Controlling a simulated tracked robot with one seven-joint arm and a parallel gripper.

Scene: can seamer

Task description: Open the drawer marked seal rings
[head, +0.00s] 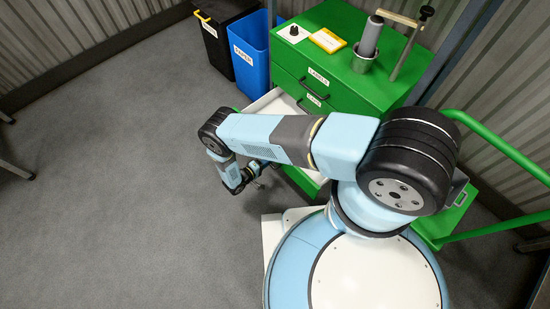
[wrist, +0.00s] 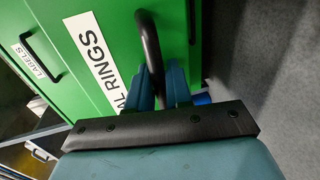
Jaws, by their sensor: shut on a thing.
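The green drawer front marked seal rings (wrist: 115,30) fills the upper part of the wrist view, its label partly hidden by my gripper. Its black bar handle (wrist: 149,40) runs down between the teal fingers of my gripper (wrist: 161,92), which are shut on it. In the head view my gripper (head: 258,178) is low in front of the green cabinet (head: 340,75). A drawer with a pale interior (head: 268,102) stands out from the cabinet there, below the upper drawers. My arm covers most of it, including its label.
The drawer marked labels (head: 317,77) is shut. A blue bin (head: 252,60) and a black bin (head: 213,35) stand left of the cabinet. A grey cylinder on a stand (head: 369,42) is on top. The grey floor (head: 120,180) to the left is clear.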

